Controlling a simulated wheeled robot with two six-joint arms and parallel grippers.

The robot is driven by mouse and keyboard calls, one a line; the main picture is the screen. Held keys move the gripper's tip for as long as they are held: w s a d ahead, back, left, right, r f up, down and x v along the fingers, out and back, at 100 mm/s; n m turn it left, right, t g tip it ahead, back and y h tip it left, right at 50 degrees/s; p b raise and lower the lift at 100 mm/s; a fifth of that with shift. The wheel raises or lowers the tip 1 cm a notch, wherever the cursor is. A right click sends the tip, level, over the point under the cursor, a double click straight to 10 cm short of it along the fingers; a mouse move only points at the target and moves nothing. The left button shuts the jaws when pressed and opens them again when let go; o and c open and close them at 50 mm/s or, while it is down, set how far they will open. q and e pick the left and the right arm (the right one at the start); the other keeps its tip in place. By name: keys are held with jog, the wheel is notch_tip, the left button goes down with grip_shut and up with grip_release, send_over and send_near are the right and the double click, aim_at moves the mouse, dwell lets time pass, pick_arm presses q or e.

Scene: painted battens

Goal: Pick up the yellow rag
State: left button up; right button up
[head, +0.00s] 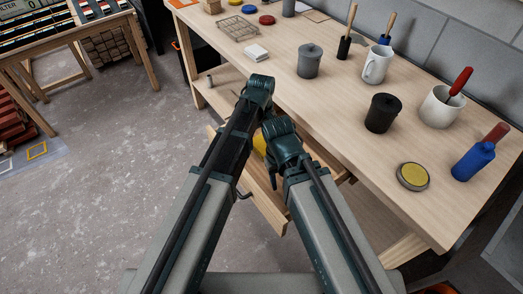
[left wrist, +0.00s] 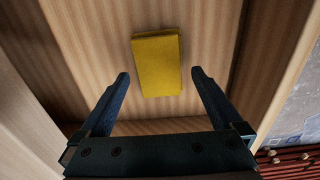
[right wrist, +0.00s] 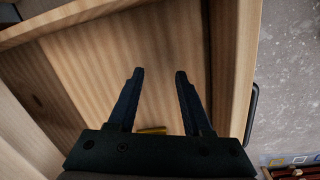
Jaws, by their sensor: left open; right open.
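The folded yellow rag (left wrist: 157,62) lies flat on the floor of an open wooden drawer (head: 262,203). In the head view a small part of the rag (head: 259,144) shows between my arms; the rest is hidden. My left gripper (left wrist: 160,73) is open and empty, above the drawer, with the rag in line between and beyond its fingertips. My right gripper (right wrist: 160,71) is open and empty over bare drawer floor. A yellow sliver of the rag (right wrist: 152,130) shows near its palm. In the head view my wrists hide both pairs of fingertips.
The drawer's side walls (right wrist: 232,70) stand close around both grippers. Open concrete floor (head: 110,150) lies to the left.

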aim_at(261, 144)
pick_arm(q)
notch_tip(261, 144, down, 2)
jog(key=shift+f+b, duration=0.15)
jog(key=shift+b, duration=0.45)
pick_arm(e)
notch_tip(261, 144, down, 2)
jog(key=shift+f, duration=0.15)
pick_arm(q)
jog(key=c, duration=1.2)
jog(key=shift+r, duration=0.3)
pick_arm(e)
jog(key=shift+r, duration=0.25)
pick_arm(q)
notch_tip(261, 144, up, 10)
jog(key=p, duration=1)
jog(key=shift+f, duration=0.15)
pick_arm(e)
notch_tip(261, 144, up, 10)
jog(key=shift+f, duration=0.15)
